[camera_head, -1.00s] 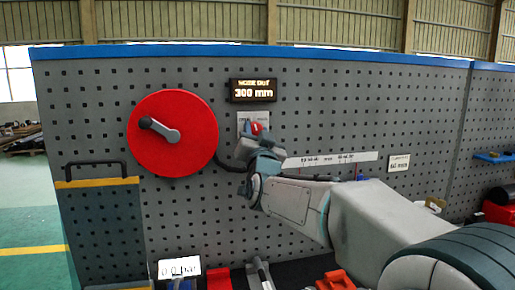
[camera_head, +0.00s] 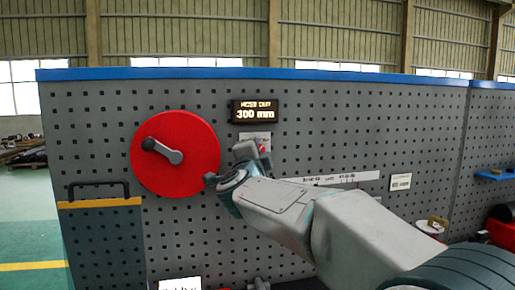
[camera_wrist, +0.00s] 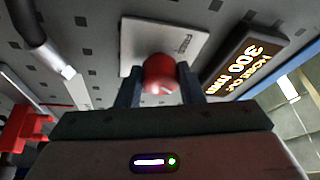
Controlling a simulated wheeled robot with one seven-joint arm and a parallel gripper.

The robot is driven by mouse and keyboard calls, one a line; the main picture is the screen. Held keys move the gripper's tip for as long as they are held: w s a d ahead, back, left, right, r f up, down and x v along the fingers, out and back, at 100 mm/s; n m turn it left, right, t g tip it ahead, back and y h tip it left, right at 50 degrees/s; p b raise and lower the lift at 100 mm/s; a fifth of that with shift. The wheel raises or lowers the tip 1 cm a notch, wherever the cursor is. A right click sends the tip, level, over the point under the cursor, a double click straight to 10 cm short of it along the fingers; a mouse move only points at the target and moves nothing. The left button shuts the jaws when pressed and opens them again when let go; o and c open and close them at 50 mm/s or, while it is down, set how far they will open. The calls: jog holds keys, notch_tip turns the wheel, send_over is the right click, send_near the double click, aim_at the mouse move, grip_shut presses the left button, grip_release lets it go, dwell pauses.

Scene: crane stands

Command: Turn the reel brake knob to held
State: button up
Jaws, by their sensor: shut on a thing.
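The red reel brake knob (camera_wrist: 160,73) sits on a small light label plate (camera_wrist: 185,42) on the pegboard wall. My gripper (camera_wrist: 160,84) is shut on the knob, with one finger on each side of it. The plate's lettering is too small and partly hidden to read. The large red reel (camera_head: 178,178) with its grey crank handle (camera_head: 163,150) is to the left of my gripper.
A display (camera_head: 254,111) above the knob reads 300 mm. A white scale strip (camera_head: 345,178) runs to the right behind my arm. A dark panel with a handle (camera_head: 98,190) is at lower left. The pegboard right of the display is clear.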

jog(key=shift+r+m+g+p, duration=0.1)
jog(key=shift+m+g+p, duration=0.4)
jog(key=shift+m, duration=0.4)
jog(key=o, duration=1)
jog(key=s+a+f+b, duration=0.1)
jog(key=s, duration=1.2)
jog(key=shift+s+a+f, duration=0.15)
jog(key=shift+s+a, duration=0.1)
jog(key=shift+s, duration=0.05)
